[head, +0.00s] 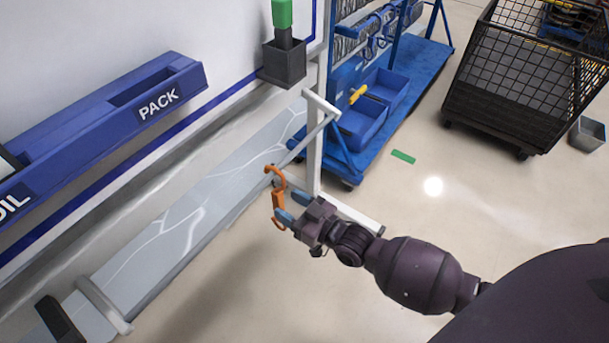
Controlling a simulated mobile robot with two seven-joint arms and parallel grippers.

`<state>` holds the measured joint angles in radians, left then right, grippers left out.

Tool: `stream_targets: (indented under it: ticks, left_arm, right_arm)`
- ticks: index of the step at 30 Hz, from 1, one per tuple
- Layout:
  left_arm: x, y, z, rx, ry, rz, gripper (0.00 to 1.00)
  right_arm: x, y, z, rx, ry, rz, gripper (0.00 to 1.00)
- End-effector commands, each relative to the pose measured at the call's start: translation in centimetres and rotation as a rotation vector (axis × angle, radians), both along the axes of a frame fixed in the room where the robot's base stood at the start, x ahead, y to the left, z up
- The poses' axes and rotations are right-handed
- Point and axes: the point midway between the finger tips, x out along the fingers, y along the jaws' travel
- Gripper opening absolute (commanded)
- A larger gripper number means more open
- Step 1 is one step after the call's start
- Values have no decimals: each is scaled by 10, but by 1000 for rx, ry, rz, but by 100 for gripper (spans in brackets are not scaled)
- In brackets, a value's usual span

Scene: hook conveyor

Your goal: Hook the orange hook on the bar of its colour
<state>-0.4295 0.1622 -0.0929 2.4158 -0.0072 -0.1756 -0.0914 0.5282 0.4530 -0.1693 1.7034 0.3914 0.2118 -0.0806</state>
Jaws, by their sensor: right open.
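The orange hook (278,198) is upright in the middle of the head view, with a curl at its top and another at its bottom. Its upper curl is at the lower-left end of a thin grey bar (307,144) that slopes down from a white post. I cannot tell whether the curl is over the bar or only in front of it. No orange shows on the bar. My right gripper (290,207) is open beside the hook's shank, its blue fingertips close to the hook. Contact cannot be told. My left gripper is not in view.
The white post (314,150) stands just behind the hook. A long grey ledge (200,205) runs along the wall at left, below a blue PACK shelf (160,103). A blue cart (400,105) and a black mesh cage (520,75) stand behind. The floor at right is mostly clear.

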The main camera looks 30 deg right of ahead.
Motion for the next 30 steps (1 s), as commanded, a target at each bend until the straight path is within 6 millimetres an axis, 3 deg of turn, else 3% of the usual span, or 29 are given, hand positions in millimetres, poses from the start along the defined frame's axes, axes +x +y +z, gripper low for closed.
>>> stream_targets:
  ticks: [9, 21, 30]
  left_arm:
    - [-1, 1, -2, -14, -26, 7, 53]
    - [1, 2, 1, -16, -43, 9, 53]
    - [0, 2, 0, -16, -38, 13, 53]
  right_arm:
    - [32, 12, -2, 0, 1, 0, 53]
    - [37, 13, 0, -1, 0, 0, 53]
    - [37, 13, 0, -1, 0, 0, 7]
